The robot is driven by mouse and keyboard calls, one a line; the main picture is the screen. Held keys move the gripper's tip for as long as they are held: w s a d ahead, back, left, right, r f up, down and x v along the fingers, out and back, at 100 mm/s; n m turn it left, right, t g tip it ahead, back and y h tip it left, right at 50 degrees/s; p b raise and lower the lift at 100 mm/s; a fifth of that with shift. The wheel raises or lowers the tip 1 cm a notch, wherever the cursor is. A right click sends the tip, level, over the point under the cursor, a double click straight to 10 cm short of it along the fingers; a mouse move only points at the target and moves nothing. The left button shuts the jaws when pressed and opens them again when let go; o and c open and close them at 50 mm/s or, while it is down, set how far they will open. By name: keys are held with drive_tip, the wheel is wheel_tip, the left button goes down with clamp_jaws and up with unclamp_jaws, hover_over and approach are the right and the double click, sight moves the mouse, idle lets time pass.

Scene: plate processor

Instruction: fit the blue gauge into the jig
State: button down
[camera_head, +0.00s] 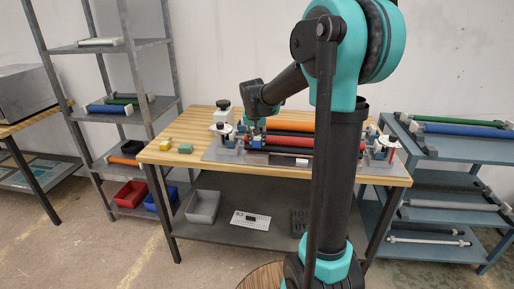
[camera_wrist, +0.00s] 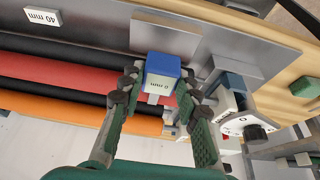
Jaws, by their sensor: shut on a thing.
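The blue gauge (camera_wrist: 162,66) is a small block with a white label ending in "mm". In the wrist view my gripper (camera_wrist: 162,82) is shut on it, one dark green finger on each side. It is over the grey metal of the jig (camera_wrist: 110,35), beside the red and black rollers. I cannot tell whether it touches the jig. In the head view the jig (camera_head: 215,154) lies on the wooden bench, with orange and red rollers across it. My gripper (camera_head: 255,130) is over its left part and small there, so the gauge is hard to make out.
A yellow block (camera_head: 165,145) and a green block (camera_head: 185,148) lie on the bench (camera_head: 155,158) left of the jig. A clamp with a black knob (camera_wrist: 255,132) is close to my right finger in the wrist view. Shelves with rollers (camera_head: 455,130) stand at right.

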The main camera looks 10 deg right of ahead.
sight(257, 147)
drive_tip(key=shift+f, duration=1.85)
drive_tip(key=shift+f, duration=0.1)
drive_tip(key=shift+f, duration=0.2)
drive_tip(key=c, duration=1.1)
unclamp_jaws()
drive_tip(key=shift+r, duration=0.1)
